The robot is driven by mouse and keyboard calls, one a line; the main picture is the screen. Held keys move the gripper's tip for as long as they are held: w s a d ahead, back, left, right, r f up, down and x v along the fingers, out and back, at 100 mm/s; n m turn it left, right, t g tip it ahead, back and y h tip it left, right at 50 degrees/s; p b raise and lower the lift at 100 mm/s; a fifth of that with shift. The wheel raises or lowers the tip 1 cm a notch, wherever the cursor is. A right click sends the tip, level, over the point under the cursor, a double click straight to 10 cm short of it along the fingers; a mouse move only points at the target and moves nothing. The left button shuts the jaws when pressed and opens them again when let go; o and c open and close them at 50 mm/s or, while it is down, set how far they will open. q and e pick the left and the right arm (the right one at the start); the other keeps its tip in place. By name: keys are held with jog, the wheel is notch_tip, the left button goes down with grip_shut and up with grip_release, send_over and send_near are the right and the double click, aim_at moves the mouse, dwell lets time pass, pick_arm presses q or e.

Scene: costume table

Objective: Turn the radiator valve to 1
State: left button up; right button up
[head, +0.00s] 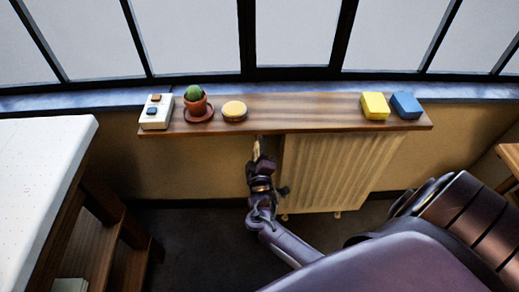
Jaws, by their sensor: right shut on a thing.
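The radiator (335,170) is a cream ribbed panel under the wooden shelf. My right arm reaches in from the lower right, and my right gripper (258,148) is at the radiator's upper left corner, just under the shelf edge. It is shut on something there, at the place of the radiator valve. The valve itself is mostly hidden by the gripper, and its number marks cannot be read. My left gripper is not in view.
The wooden shelf (300,109) above carries a white switch box (157,112), a potted cactus (196,104), a round yellow-topped item (234,111), a yellow block (375,105) and a blue block (406,105). A white-topped table (40,170) stands at the left.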

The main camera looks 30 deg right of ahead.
dwell(0.4)
jog(key=o, duration=1)
jog(key=shift+c, duration=0.2)
jog(key=v, duration=0.7)
jog(key=shift+s+a, duration=0.2)
jog(key=shift+s, duration=0.15)
